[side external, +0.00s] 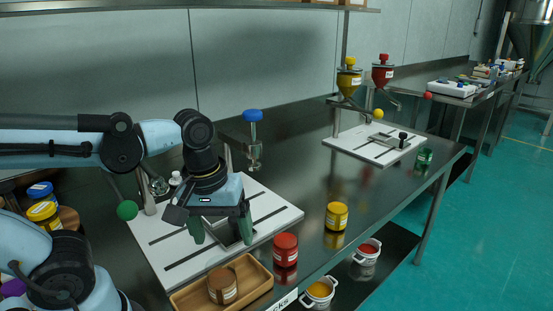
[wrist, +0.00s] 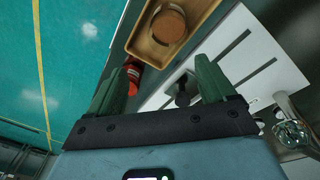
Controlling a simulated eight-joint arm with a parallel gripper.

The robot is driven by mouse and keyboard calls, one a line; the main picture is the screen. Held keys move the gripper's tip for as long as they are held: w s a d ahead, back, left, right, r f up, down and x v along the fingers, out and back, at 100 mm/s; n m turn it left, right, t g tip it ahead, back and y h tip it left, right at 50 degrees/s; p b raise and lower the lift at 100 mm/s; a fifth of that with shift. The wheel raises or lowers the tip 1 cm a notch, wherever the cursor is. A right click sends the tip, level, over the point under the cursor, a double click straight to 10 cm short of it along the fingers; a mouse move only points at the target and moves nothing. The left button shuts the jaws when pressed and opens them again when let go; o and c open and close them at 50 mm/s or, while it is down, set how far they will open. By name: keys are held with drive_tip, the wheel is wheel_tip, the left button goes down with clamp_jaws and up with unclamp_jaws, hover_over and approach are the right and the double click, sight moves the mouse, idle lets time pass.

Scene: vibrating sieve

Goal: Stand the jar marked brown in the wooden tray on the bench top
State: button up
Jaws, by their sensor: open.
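A brown jar (side external: 222,287) with a pale label stands upright inside the wooden tray (side external: 264,280) at the bench's front edge. In the wrist view the jar (wrist: 169,25) is at the top, inside the tray (wrist: 134,42), towards its right side. My gripper (side external: 221,232) is open, with its two green fingers apart and pointing down. Nothing is between the fingers. It is above and behind the tray, over the white board, clear of the jar. In the wrist view the fingers of my gripper (wrist: 168,72) do not touch the jar.
A red jar (side external: 285,249) stands close right of the tray. A yellow jar (side external: 337,216) and a green jar (side external: 424,157) stand farther right. The white board (side external: 274,219) carries upright fittings behind my gripper. Two small buckets (side external: 318,293) (side external: 366,252) sit below the bench edge.

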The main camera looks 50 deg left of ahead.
drive_tip(key=shift+w+a+r+m+t, duration=0.1)
drive_tip(key=shift+w+a+m+t, duration=0.25)
drive_tip(key=shift+w+m+t, duration=0.85)
drive_tip(key=shift+w+a+r+m+t, duration=0.1)
drive_tip(key=shift+w+a+m+t, duration=0.45)
drive_tip(key=shift+m, duration=1.1)
drive_tip(key=shift+w+a+r+m+t, duration=0.1)
drive_tip(key=shift+w+a+m+t, duration=0.1)
drive_tip(key=shift+w+m+t, duration=1.1)
drive_tip(key=shift+s, duration=0.3)
